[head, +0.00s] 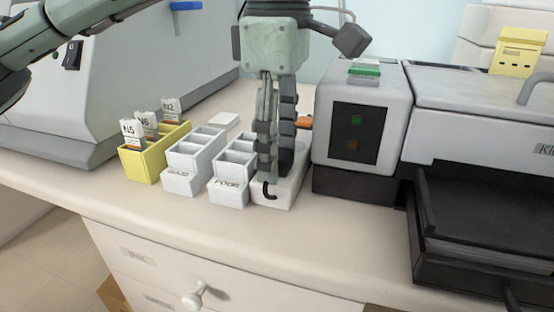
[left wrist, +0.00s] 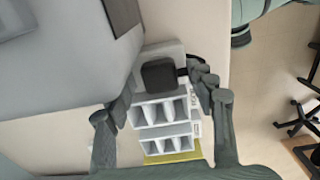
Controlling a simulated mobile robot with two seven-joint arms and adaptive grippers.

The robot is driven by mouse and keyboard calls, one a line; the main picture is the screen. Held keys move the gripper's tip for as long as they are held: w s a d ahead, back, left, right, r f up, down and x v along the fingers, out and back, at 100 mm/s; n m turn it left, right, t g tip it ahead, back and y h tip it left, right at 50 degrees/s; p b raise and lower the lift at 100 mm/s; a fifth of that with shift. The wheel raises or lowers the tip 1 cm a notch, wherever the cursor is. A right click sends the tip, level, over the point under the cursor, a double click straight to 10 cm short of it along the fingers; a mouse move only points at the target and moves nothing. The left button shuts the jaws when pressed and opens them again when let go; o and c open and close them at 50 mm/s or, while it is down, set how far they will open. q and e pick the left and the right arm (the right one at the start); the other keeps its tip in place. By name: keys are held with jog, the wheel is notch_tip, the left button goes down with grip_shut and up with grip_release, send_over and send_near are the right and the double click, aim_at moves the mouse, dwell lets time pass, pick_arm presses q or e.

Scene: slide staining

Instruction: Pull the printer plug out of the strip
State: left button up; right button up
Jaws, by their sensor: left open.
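The white power strip (head: 290,190) lies on the counter between the white rack and the grey device. In the left wrist view the strip (left wrist: 160,50) carries a square black plug (left wrist: 158,75), with a dark cord leaving it toward the right finger. My left gripper (head: 270,175) points down over the strip in the head view, hiding most of the plug. In the left wrist view the gripper (left wrist: 166,84) is open, its fingers on either side of the plug. Contact with the plug cannot be told. My right gripper is not in view.
White compartment racks (head: 196,160) and a yellow rack (head: 143,165) with labelled slides stand left of the strip. A grey device (head: 361,90) stands close on the right, beside the printer (head: 480,110). The front counter strip is clear.

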pick_arm(q)
grip_shut()
dwell(0.3)
jog(key=shift+r, duration=0.1)
jog(key=shift+r+p, duration=1.4)
jog(key=shift+r, duration=0.6)
jog(key=shift+r+p, duration=0.45)
jog(key=shift+r, duration=0.5)
